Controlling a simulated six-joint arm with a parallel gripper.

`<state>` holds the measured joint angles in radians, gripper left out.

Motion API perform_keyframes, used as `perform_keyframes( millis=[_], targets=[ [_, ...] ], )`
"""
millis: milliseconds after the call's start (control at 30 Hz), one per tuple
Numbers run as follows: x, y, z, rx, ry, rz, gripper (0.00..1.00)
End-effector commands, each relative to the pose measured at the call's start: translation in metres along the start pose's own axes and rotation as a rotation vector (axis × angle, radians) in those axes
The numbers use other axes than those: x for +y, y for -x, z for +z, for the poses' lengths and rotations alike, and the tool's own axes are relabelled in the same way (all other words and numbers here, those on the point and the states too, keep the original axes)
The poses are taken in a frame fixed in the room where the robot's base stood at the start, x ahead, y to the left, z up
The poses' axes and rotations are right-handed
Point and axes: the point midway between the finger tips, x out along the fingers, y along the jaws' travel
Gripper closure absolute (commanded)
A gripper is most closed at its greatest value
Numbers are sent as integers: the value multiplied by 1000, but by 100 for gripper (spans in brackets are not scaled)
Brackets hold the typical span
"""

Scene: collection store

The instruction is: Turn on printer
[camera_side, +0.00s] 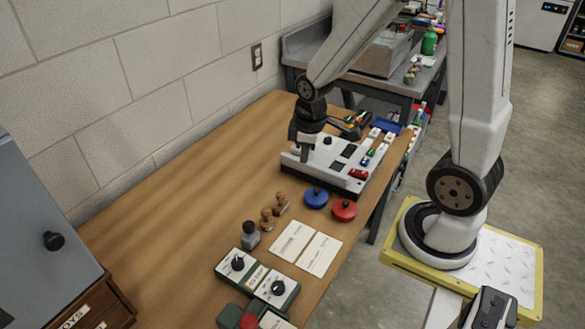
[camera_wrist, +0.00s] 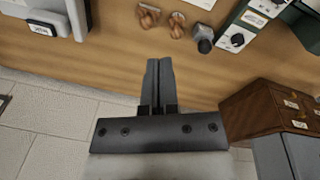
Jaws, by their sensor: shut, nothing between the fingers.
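No label that I can read says printer. A white box (camera_side: 318,169) with a black knob, dark squares and small coloured parts on top sits on the wooden table; its corner, with a dark-framed label or switch, shows at the upper left of the wrist view (camera_wrist: 18,12). My gripper (camera_side: 304,158) points down over the box's left end in the side view; I cannot tell if it touches. In the wrist view my gripper (camera_wrist: 159,62) is shut and empty, its fingers together. Green-and-white control boxes with black knobs (camera_side: 257,277) stand nearer the camera.
Wooden stamps (camera_side: 267,218), a grey-topped stamp (camera_side: 250,236), blue (camera_side: 316,197) and red (camera_side: 344,210) round tins and paper cards (camera_side: 306,247) lie on the table (camera_side: 190,210). A red button (camera_side: 249,321) is in front. A wooden drawer cabinet (camera_side: 101,309) stands left. Open tabletop lies along the wall.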

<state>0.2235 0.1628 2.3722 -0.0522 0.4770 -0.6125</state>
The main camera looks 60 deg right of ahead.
Motion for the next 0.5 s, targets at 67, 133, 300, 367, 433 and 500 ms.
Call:
perform_keyframes(
  millis=[67, 133, 300, 367, 433, 500],
  targets=[
    [13, -3, 3, -18, 56, -3, 100],
    [23, -5, 6, -32, 109, -8, 100],
    [48, -10, 16, -66, 239, -25, 100],
    [57, -12, 19, -76, 285, -32, 100],
    [67, -15, 24, -88, 340, -43, 100],
    [77, -17, 30, -99, 392, -53, 100]
  ],
)
